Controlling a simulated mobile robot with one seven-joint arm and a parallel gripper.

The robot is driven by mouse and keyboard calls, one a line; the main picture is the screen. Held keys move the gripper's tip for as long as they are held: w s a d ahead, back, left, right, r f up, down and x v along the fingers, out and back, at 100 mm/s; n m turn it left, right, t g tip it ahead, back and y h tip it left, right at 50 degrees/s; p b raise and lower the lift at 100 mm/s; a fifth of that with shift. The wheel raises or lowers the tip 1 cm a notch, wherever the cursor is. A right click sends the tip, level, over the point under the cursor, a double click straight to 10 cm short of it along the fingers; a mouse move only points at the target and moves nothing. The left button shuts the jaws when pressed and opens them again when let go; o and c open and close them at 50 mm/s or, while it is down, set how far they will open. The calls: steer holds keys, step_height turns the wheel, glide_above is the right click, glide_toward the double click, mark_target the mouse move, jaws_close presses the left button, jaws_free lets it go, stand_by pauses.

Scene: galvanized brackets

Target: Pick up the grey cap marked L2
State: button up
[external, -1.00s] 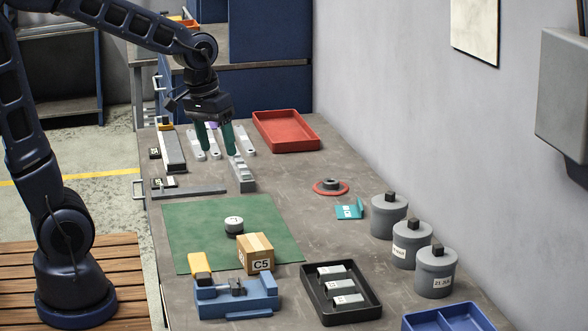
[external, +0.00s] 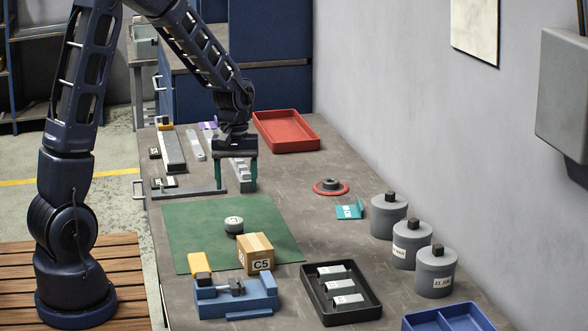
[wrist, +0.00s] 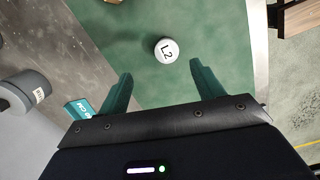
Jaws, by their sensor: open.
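The grey cap marked L2 (external: 233,226) is a short round piece with a pale top, standing on the green mat (external: 190,235) in the external view. In the wrist view the cap (wrist: 167,50) shows its L2 label, ahead of my fingertips and between their lines. My gripper (external: 236,187) is open and empty, its two teal fingers pointing down above the bench, behind the cap and apart from it. The wrist view shows both spread fingers of my gripper (wrist: 161,82) with nothing between them.
A cardboard box marked C5 (external: 257,262) stands close in front of the cap, with a blue vise (external: 235,300) nearby. Grey bars and brackets (external: 241,172) lie behind the mat. A red tray (external: 287,148) sits at the back. The mat around the cap is mostly bare.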

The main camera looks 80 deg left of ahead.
mark_target(234, 220)
steer(key=shift+a+f+n, duration=0.3)
steer(key=shift+a+f, duration=0.15)
steer(key=shift+f, duration=0.2)
steer(key=f, duration=0.5)
steer(key=shift+s+d+f, duration=0.1)
steer(key=shift+d+f, duration=0.05)
steer(key=shift+d, duration=0.15)
steer(key=f, duration=0.3)
steer(key=shift+s+f, duration=0.35)
steer(key=shift+s, duration=0.05)
steer(key=shift+d+f, duration=0.15)
steer(key=shift+f, duration=0.65)
steer(key=c, duration=1.1)
steer(key=shift+r, duration=0.1)
